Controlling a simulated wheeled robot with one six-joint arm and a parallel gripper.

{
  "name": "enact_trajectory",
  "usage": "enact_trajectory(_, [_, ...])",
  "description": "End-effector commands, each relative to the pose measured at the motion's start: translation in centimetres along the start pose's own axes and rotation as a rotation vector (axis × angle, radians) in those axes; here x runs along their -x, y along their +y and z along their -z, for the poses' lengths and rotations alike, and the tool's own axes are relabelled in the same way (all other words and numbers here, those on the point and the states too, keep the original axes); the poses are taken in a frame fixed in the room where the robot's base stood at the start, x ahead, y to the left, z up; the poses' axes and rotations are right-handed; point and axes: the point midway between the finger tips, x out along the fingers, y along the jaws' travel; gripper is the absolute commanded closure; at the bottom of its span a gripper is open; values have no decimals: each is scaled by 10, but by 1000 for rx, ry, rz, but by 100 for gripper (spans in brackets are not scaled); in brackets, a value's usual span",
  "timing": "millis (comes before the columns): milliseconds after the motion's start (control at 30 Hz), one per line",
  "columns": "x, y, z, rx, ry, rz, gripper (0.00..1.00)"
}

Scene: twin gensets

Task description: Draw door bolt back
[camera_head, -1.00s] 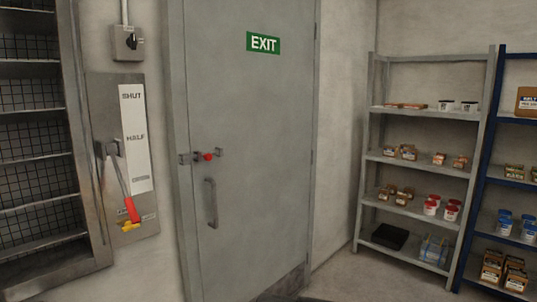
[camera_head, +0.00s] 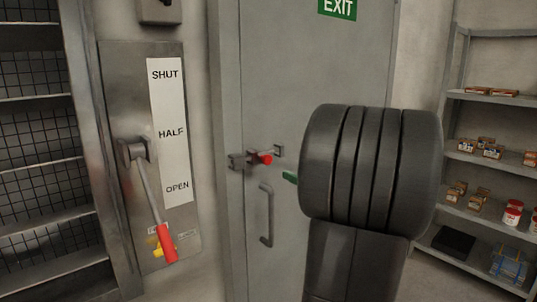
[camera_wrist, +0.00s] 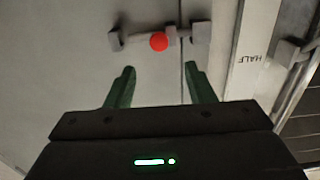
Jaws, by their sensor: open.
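The door bolt (camera_head: 257,158) is a short metal bar with a red knob, set across the left edge of the grey door (camera_head: 310,60). It lies in brackets on the door and the frame. In the wrist view the bolt's red knob (camera_wrist: 159,42) sits just beyond my gripper (camera_wrist: 158,80), roughly midway between its green fingers. The fingers are open and empty, apart from the knob. In the head view my dark arm hides most of my gripper; only a green fingertip (camera_head: 290,177) shows right of the knob.
A vertical door handle (camera_head: 266,215) is below the bolt. Left of the door is a lever panel (camera_head: 118,75) with a red-gripped lever (camera_head: 168,243) hanging towards OPEN. A louvred, meshed opening (camera_head: 38,150) is at far left. Shelves (camera_head: 490,95) with boxes stand at right.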

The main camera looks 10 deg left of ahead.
Motion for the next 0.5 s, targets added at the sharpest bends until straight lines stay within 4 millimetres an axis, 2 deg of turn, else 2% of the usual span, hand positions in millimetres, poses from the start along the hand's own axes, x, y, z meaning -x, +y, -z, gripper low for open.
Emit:
enact_trajectory(133, [-8,3,6,16,19,0,51])
enact_trajectory(233, [-22,2,7,14,17,3,51])
enact_trajectory(500, [-80,1,8,11,15,4,51])
